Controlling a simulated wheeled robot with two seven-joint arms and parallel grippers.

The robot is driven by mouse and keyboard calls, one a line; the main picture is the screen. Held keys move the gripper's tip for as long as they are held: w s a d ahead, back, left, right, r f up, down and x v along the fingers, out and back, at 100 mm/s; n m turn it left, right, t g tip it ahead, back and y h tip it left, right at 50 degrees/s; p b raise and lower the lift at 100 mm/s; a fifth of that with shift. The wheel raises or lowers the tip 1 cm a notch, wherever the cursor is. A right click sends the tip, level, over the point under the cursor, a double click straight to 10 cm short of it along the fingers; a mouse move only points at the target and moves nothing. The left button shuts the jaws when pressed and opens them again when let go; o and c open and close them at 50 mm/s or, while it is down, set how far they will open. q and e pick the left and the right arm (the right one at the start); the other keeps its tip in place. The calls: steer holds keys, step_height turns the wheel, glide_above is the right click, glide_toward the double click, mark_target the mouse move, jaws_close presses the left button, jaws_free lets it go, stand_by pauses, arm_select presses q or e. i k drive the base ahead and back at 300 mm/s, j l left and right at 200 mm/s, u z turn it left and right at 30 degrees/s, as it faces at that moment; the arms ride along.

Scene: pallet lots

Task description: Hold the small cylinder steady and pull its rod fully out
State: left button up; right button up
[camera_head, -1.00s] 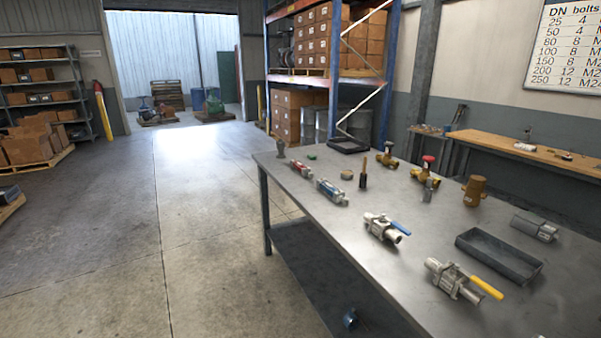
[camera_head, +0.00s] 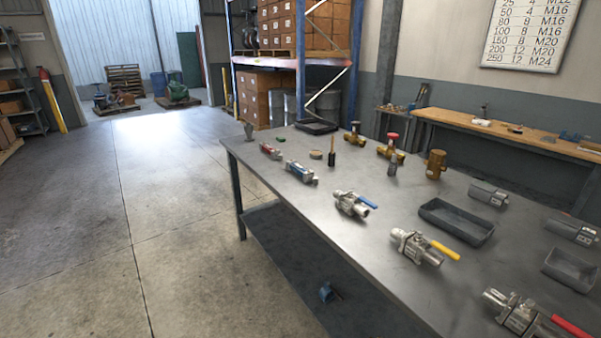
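Two cylinder-like parts lie on the grey steel workbench (camera_head: 400,262), near its far left edge. One is a small red and silver cylinder (camera_head: 270,151). The other is a slightly larger blue and silver cylinder (camera_head: 301,171), nearer to me. Both lie on their sides, apart from each other. I cannot tell at this size how far any rod sticks out. Two grey cylindrical bodies (camera_head: 488,194) (camera_head: 573,230) lie at the right of the bench. Neither of my grippers shows in the view.
Valves with a blue handle (camera_head: 352,203), yellow handle (camera_head: 422,247) and red handle (camera_head: 530,315) lie along the near side. A dark tray (camera_head: 452,230) and brass fittings (camera_head: 391,149) stand behind them. The floor (camera_head: 75,230) left of the bench is clear.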

mark_target(264, 146)
steer(key=z, duration=0.25)
steer(key=i+j+z, duration=0.25)
steer(key=z, duration=0.15)
steer(key=i+j+z, duration=0.2)
steer(key=j+z, duration=0.25)
steer(key=i+j+z, duration=0.15)
steer(key=j+z, duration=0.25)
steer(key=l, duration=0.15)
